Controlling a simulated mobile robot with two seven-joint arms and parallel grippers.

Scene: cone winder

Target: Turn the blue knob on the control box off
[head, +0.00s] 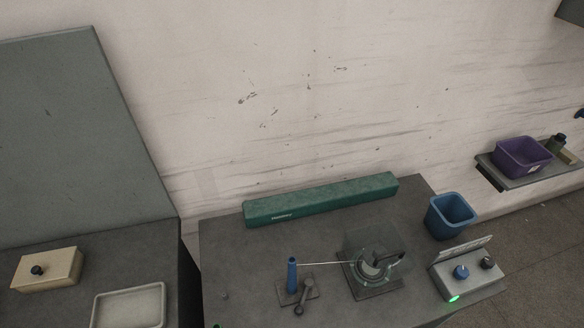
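The control box (458,285) is a light grey box at the right front of the dark table. On its sloped top are a blue knob (461,272) on the left and a black knob (487,262) on the right. A green light (454,298) glows at its front edge. The way the blue knob points is too small to tell. Neither of my grippers shows in the head view.
A blue bin (450,217) stands behind the control box. To its left is the winder (372,268), with a thread running to a blue post (292,275) beside a small crank (306,292). A long green box (321,199) lies at the back. A purple bin (521,155) sits on a wall shelf.

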